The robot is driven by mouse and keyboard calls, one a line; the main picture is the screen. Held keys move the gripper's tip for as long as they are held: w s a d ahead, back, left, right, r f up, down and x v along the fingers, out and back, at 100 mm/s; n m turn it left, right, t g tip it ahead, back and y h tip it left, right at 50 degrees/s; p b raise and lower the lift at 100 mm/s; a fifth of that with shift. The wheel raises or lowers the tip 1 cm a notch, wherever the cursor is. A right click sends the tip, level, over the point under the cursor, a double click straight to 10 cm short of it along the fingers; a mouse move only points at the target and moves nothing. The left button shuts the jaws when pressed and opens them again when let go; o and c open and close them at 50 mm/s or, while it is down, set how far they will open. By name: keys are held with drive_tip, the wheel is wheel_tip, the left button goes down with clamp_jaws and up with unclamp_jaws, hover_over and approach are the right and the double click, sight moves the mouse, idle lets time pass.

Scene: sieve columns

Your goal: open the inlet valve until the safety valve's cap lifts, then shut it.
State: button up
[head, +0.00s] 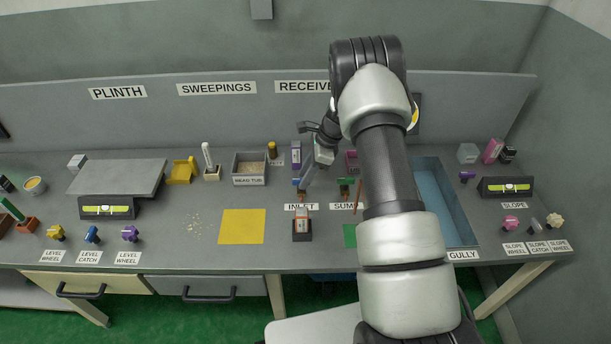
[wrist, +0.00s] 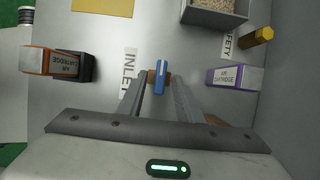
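The inlet valve has a blue lever (wrist: 161,77) on a brass body, beside the INLET label (wrist: 128,72) in the wrist view. In the head view the lever is partly hidden by my gripper (head: 308,178). My gripper (wrist: 160,90) is open, with its two fingers on either side of the blue lever and a gap showing. The safety valve's brass cap (wrist: 262,35) stands by the SAFETY label (wrist: 228,45); it also shows in the head view (head: 272,149). I cannot tell whether the cap is raised.
A purple air cartridge (wrist: 235,77) lies right of the valve in the wrist view. An orange air cartridge (wrist: 50,63) in a dark holder is at left. A grey bin of grain (head: 250,168) and a yellow mat (head: 242,227) lie left in the head view. My arm hides part of the bench.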

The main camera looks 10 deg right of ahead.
clamp_jaws()
